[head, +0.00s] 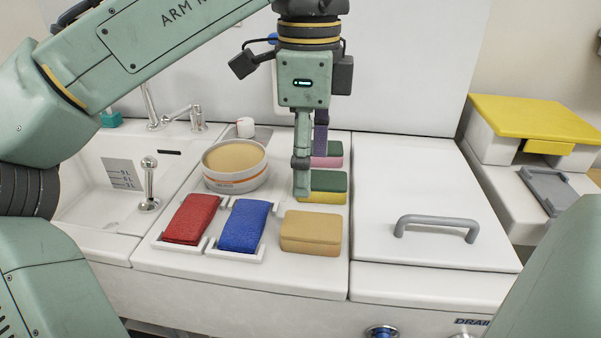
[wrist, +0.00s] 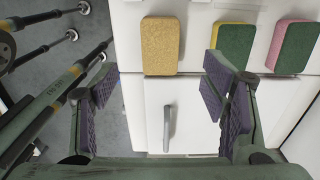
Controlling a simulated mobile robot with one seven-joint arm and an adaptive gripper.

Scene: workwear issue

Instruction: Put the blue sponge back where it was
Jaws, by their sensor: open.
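The blue sponge (head: 243,226), a rough-textured block, lies in a white open-sided holder (head: 236,254) on the white counter, right of a red block in a like holder. It is out of the wrist view. My gripper (head: 310,180) points down to the right of and behind the blue sponge, in front of part of a green-and-yellow sponge in the head view. In the wrist view its purple-padded fingers (wrist: 167,90) stand wide apart with nothing held between them. I cannot tell its exact height above the counter.
A tan sponge (head: 310,232) lies right of the blue one. Behind it are a green-and-yellow sponge (head: 328,181) and a green-and-pink sponge (head: 330,149). The red block (head: 190,219) sits left. A round tub (head: 236,180) stands behind. A lid with a grey handle (head: 436,224) lies right.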

